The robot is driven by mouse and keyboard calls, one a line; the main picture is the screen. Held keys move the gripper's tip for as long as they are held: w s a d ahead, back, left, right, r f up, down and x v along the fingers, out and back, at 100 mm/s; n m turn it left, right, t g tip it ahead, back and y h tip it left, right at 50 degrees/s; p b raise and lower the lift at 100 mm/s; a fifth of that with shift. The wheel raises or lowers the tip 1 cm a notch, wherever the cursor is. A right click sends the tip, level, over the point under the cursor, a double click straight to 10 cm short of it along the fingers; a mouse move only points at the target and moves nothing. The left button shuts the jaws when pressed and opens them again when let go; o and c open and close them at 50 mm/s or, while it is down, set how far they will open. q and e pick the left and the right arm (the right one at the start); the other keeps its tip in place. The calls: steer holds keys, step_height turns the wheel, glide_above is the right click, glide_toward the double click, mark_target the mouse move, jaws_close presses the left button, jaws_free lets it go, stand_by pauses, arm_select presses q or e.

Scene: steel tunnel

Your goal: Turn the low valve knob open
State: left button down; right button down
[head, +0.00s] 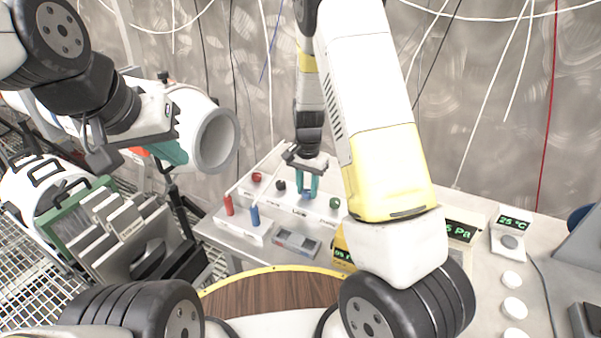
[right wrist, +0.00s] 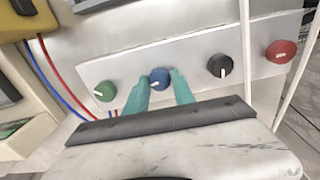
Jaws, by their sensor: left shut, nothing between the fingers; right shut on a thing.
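The blue low valve knob (head: 307,196) sits on a white panel (head: 290,205), above a label that seems to read "Low". In the right wrist view, the blue knob (right wrist: 159,77) lies between two teal fingers, its pale pointer mark towards the lower left. My right gripper (head: 307,191) reaches down from above and is shut on this knob; it also shows in the right wrist view (right wrist: 159,84). The fingers hide parts of the knob's sides. My left gripper (head: 175,151) is shut and empty, far left of the panel, before a white tube.
Red (head: 229,205) and blue (head: 255,215) cylinders stand in front. A white open tube (head: 214,140) is at left. Hanging cables cross the back.

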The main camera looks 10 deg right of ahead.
mark_target(307, 191)
steer(key=shift+m, duration=1)
steer(key=c, duration=1.1)
jaws_free()
steer(key=shift+o, duration=0.2)
step_height(307, 191, up, 7)
steer(key=shift+f, duration=0.2)
steer(key=shift+r, duration=0.6)
